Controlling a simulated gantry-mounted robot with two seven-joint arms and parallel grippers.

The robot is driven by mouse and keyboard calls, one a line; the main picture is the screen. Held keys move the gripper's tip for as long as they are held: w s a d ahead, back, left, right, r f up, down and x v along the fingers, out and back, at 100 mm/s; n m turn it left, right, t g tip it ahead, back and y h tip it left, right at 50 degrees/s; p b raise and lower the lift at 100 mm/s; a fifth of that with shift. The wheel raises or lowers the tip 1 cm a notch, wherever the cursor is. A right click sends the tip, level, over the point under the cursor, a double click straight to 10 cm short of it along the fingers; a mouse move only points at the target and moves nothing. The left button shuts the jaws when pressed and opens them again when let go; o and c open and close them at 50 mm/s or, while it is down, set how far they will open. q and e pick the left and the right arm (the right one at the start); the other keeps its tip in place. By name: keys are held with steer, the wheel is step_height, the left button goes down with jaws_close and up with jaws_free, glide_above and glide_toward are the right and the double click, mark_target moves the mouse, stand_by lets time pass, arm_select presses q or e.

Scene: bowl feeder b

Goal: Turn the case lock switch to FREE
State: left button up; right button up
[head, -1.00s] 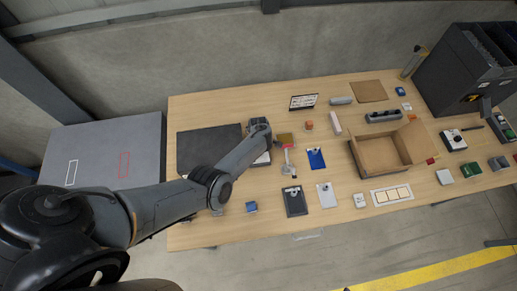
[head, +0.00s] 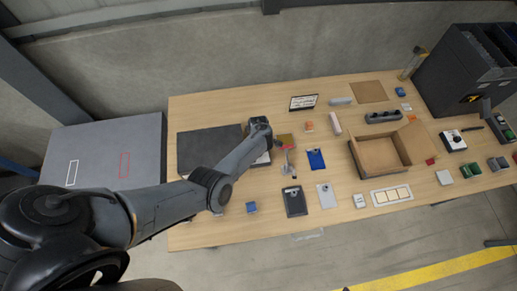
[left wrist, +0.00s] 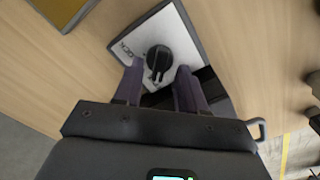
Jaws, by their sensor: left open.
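The lock switch (left wrist: 184,29) shows in the left wrist view as a white-faced plate with dark edges and black lettering too small to read surely. Its round black knob (left wrist: 157,57) has a pointer mark toward the picture's bottom. My left gripper (left wrist: 158,67) is open, its two purple fingers apart at the knob's lower side, one to each side. I cannot tell whether they touch it. In the head view my left arm reaches over the table and hides much of the area at its end. My right gripper is not in view.
A dark flat panel (head: 205,150) lies left of my arm's end. An olive board (left wrist: 64,8) is near the switch. Clipboards, a blue card (head: 316,159) and an open cardboard box (head: 381,153) lie to the right. A black bin unit (head: 452,75) stands far right.

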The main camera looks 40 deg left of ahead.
arm_select(q)
step_height(320, 180, up, 10)
steer(key=p, duration=0.2)
steer(key=shift+p, duration=0.35)
steer(key=shift+f, duration=0.1)
